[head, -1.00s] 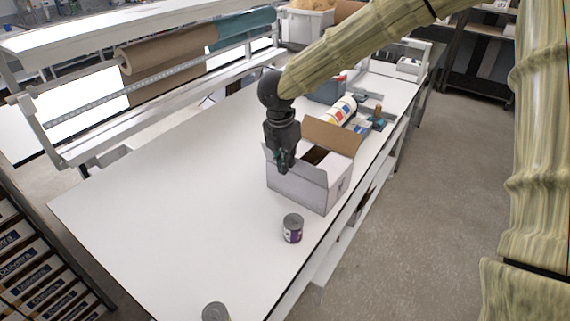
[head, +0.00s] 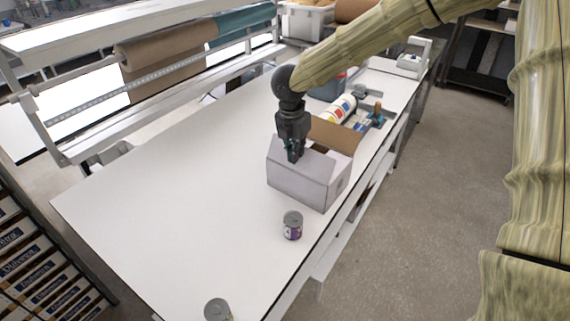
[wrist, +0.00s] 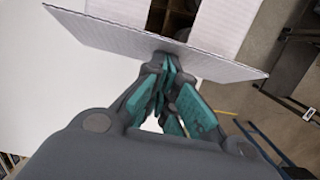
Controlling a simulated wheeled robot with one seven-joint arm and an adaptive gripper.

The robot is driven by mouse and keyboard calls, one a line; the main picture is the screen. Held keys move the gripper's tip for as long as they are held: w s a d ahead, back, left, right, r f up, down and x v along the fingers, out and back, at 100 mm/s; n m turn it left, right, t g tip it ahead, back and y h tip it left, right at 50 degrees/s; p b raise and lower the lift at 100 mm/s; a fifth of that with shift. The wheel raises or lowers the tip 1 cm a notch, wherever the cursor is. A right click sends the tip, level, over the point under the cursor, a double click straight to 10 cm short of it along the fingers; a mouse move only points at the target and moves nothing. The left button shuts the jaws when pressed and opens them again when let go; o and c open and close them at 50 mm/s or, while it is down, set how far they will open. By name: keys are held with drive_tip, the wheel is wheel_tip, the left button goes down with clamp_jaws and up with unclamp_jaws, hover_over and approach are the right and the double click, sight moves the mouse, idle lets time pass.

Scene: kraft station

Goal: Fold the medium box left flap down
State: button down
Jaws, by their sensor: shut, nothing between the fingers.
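The medium box (head: 296,188) is a white-grey carton with brown inner faces, standing on the white table. Its far flap (head: 336,134) stands up and shows brown. The flap on the side by my gripper (head: 294,159) leans inward over part of the opening. It shows in the wrist view as a wide pale panel (wrist: 115,35). My gripper is shut and empty, pointing down, with its fingertips (wrist: 166,66) at the edge of this panel, seemingly touching it. The fingers hide part of the flap in the head view.
A small can (head: 292,226) stands on the table in front of the box, and another can (head: 217,310) is at the near edge. Behind the box are a white bottle (head: 340,108) and tools. The left of the table is clear.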

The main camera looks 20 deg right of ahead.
sight(304, 155)
drive_tip(key=shift+d, duration=0.1)
drive_tip(key=shift+w+d+f+p, duration=0.15)
drive_tip(key=shift+w+d+f, duration=0.2)
drive_tip(key=shift+w+d, duration=0.3)
drive_tip(key=shift+w+d+f+p, duration=0.15)
drive_tip(key=shift+w+d+f, duration=0.2)
drive_tip(key=shift+d, duration=0.4)
drive_tip(key=shift+f, duration=0.1)
drive_tip(key=shift+w+d+f+b, duration=0.15)
drive_tip(key=shift+w+d+f, duration=0.05)
drive_tip(key=shift+f, duration=0.15)
drive_tip(key=shift+w+d+f+b, duration=0.15)
drive_tip(key=shift+d+f, duration=0.05)
drive_tip(key=shift+f, duration=0.15)
drive_tip(key=shift+f+b, duration=0.3)
drive_tip(key=shift+f, duration=0.3)
drive_tip(key=shift+r, duration=0.1)
idle(0.6)
wheel_tip(304, 155, up, 9)
drive_tip(key=p, duration=0.6)
